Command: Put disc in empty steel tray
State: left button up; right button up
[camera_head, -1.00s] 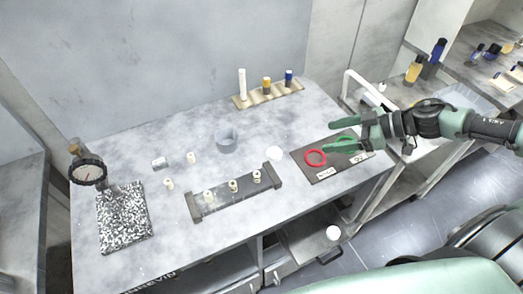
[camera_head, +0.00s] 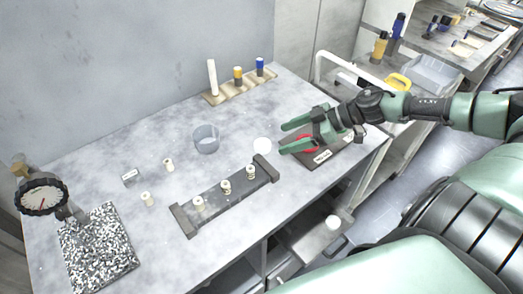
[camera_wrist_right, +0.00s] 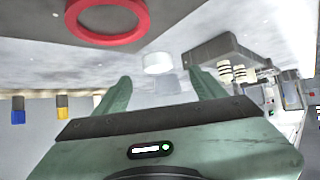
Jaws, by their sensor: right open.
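A round white disc (camera_head: 262,147) lies on the grey table, just beyond the right end of the dark rack. It also shows in the right wrist view (camera_wrist_right: 158,63), ahead of the fingers and apart from them. My right gripper (camera_head: 284,138) is open and empty, reaching in from the right over the dark mat, with its fingertips just to the right of the disc. A steel tray (camera_head: 305,243) sits low in front of the table, with a white round piece (camera_head: 333,223) at its right. I cannot tell whether another tray is empty. My left gripper is out of view.
A red ring (camera_head: 307,144) lies on the dark mat (camera_head: 322,160), partly under my right gripper. A dark rack (camera_head: 210,208) with white spools, a clear grey cup (camera_head: 206,139) and a bottle stand (camera_head: 240,90) are nearby. A dial gauge (camera_head: 42,195) stands far left.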

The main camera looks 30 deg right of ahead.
aim_at(263, 144)
jog(key=shift+w+a+f+b, duration=0.35)
jog(key=shift+a+f+b, duration=0.05)
jog(key=shift+w+a+f, duration=0.25)
jog(key=shift+w+a, duration=0.35)
jog(key=shift+w, duration=0.05)
jog(key=x, duration=0.3)
jog(key=shift+w+r+p, duration=0.1)
jog(key=shift+w+p, duration=0.05)
jog(key=shift+p, duration=0.2)
jog(key=shift+w+a+f, duration=0.25)
jog(key=shift+a+f, duration=0.05)
jog(key=shift+f, duration=0.1)
grip_shut()
jog(key=shift+r, duration=0.1)
